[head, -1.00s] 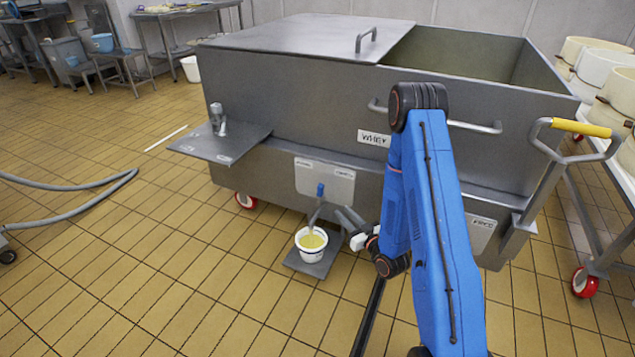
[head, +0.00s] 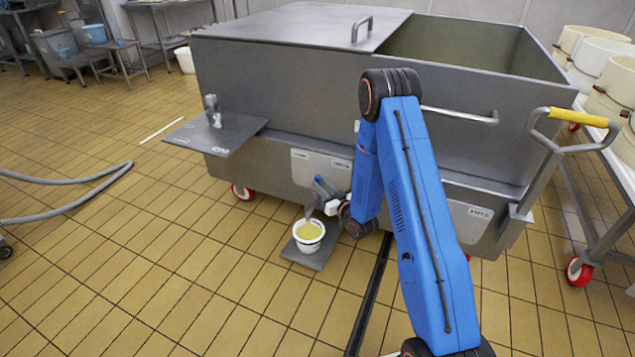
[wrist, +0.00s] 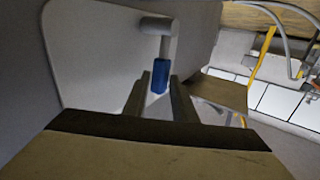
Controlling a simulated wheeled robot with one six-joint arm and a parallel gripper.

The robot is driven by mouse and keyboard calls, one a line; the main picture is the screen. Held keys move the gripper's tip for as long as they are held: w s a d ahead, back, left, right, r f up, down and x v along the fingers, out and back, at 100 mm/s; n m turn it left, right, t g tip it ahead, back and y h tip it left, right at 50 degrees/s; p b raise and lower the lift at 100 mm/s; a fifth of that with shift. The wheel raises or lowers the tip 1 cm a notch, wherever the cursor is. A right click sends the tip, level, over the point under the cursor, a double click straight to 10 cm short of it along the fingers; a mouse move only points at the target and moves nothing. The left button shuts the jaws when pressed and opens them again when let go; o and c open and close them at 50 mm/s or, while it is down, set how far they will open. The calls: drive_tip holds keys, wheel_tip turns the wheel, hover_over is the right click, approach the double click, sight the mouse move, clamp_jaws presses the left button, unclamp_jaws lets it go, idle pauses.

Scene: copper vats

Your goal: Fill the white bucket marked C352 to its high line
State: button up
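The white bucket (head: 309,237) stands upright on a grey plate (head: 318,259) under the vat's tap spout (head: 309,211). It holds pale yellow liquid; I cannot read its marking or high line. The tap's blue handle (head: 325,187) is on the front of the steel vat (head: 290,110). My gripper (head: 331,207) is close beside the tap, right of the spout. In the wrist view the blue handle (wrist: 160,79) shows between the tips of my gripper (wrist: 161,82), whose fingers stand apart with narrow gaps. Whether liquid is running is unclear.
A side shelf (head: 215,133) juts from the vat's left. A grey hose (head: 75,196) lies on the tiled floor at left. Floor in front of the bucket is clear.

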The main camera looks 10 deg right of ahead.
sight(318, 182)
drive_tip(key=shift+x, duration=1.6)
clamp_jaws()
drive_tip(key=shift+a, duration=0.15)
drive_tip(key=shift+w+a+f+n+g+h, duration=0.25)
drive_tip(key=shift+w+a+n+g+h, duration=0.35)
drive_tip(key=shift+g, duration=0.35)
drive_tip(key=shift+w+a+f+n+g+h, duration=0.25)
drive_tip(key=shift+w+a+n+g+h, duration=0.15)
drive_tip(key=shift+a+n+g+h, duration=0.45)
drive_tip(key=shift+w+a+f+n+g+h, duration=0.3)
drive_tip(key=shift+w+a+g, duration=0.25)
drive_tip(key=shift+g, duration=0.55)
drive_tip(key=shift+r, duration=0.1)
